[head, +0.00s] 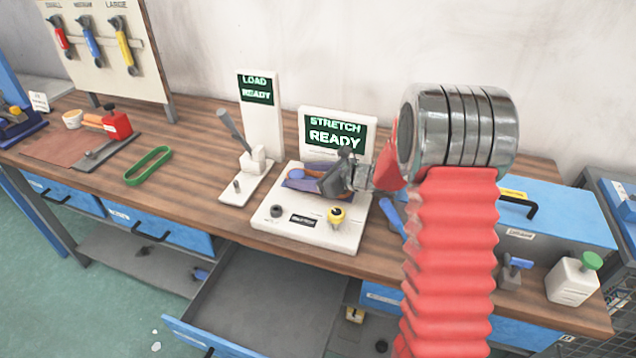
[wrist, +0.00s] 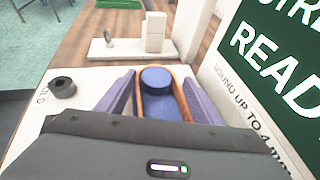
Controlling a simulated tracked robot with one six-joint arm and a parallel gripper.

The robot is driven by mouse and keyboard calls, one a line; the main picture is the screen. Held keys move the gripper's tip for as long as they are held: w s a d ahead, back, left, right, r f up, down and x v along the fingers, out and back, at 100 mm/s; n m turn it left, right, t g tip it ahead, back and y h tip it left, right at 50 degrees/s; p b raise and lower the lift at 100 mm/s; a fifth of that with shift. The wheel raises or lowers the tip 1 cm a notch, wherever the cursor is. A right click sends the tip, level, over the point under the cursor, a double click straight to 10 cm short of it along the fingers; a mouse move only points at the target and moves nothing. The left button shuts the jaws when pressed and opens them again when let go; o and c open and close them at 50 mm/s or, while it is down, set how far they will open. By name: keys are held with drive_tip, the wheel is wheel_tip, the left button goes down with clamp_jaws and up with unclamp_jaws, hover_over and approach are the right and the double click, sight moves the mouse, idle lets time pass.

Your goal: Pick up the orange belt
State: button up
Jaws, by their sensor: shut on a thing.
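The orange belt (wrist: 178,77) is looped around a blue roller (wrist: 157,82) on the white stretch machine. In the head view the belt (head: 304,173) shows only in part, between my purple fingers. My gripper (head: 298,176) is low over the machine, coming in from the right. In the wrist view my gripper's two purple fingers (wrist: 158,90) stand on either side of the belt and are shut on it. The near end of the belt is hidden behind the gripper's dark body.
A "LOAD READY" stand (head: 259,120) is to the left. A green belt (head: 149,166) lies farther left. A drawer (head: 262,300) below is open.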

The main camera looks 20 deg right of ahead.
drive_tip(key=shift+c, duration=1)
drive_tip(key=shift+r, duration=0.2)
drive_tip(key=shift+c, duration=0.6)
wheel_tip(320, 180, up, 10)
drive_tip(key=shift+f, duration=0.2)
drive_tip(key=shift+r, duration=0.15)
